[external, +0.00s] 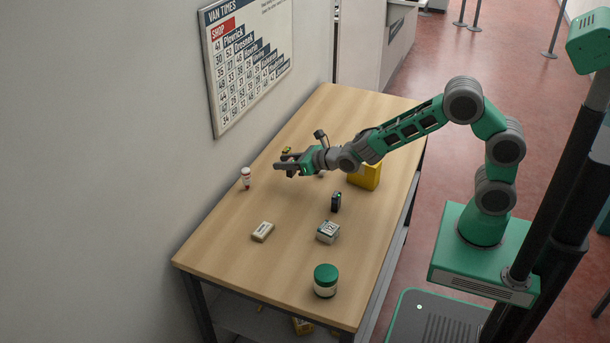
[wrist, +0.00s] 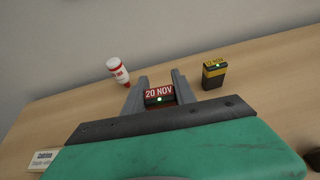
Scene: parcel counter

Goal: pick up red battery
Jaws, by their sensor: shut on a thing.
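The red battery (wrist: 159,92), a dark block with a red band marked "20 NOV", sits between the two fingers of my gripper (wrist: 160,78) in the wrist view. My gripper is shut on it. In the external view my gripper (external: 279,166) is over the far left part of the table, and the battery cannot be made out there. Whether the battery touches the table or is lifted is unclear.
A yellow-banded battery (wrist: 214,70) stands to the right and a white bottle with red (wrist: 118,71) to the left. On the table (external: 220,245) are a yellow box (external: 365,177), dark block (external: 336,202), white box (external: 328,231), cream pack (external: 262,231) and green-lidded jar (external: 326,281).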

